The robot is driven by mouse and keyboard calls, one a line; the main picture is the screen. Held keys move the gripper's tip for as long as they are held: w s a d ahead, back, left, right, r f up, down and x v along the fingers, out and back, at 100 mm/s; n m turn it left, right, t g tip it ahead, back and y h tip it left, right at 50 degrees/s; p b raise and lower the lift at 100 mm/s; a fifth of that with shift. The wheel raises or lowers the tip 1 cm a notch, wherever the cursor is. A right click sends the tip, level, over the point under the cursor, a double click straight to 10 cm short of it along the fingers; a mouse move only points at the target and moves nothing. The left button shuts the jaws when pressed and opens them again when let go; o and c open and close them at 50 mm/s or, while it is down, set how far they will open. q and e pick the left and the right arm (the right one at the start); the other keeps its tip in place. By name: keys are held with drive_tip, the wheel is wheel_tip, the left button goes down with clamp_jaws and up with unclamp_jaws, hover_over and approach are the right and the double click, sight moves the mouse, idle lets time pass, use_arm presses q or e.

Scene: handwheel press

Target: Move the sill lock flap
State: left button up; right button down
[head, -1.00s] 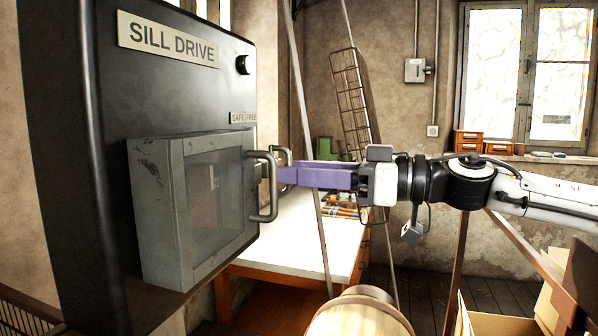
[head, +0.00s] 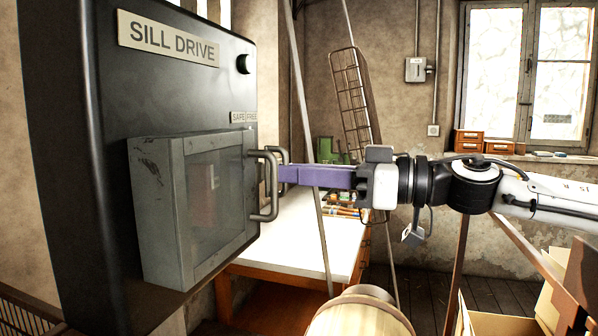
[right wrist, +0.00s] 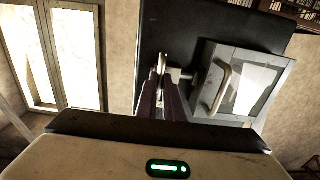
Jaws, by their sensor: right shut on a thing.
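The black panel (head: 110,95) labelled SILL DRIVE fills the left of the head view. A small SAFE/FREE plate (head: 243,117) is at its right edge. My right gripper (head: 285,173), with purple fingers, comes in from the right below that plate. It is shut on a small metal handle (right wrist: 163,64) on a short stem out from the panel; this seems to be the lock flap's handle. The fingers (right wrist: 160,92) hide most of it, and the flap itself cannot be made out clearly. My left gripper is not in view.
A grey glazed box (head: 160,215) with a bar handle (head: 268,185) sits on the panel close beside my fingers; the handle also shows in the right wrist view (right wrist: 222,88). A white-topped bench (head: 285,250) stands behind. A round wooden piece (head: 360,315) is at bottom centre.

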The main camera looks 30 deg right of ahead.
drive_tip(key=shift+s+a, duration=0.5)
drive_tip(key=shift+a, duration=0.05)
drive_tip(key=c, duration=1.6)
unclamp_jaws()
drive_tip(key=shift+w, duration=0.1)
drive_tip(key=shift+b+v, duration=4.15)
drive_tip(key=shift+v, duration=0.4)
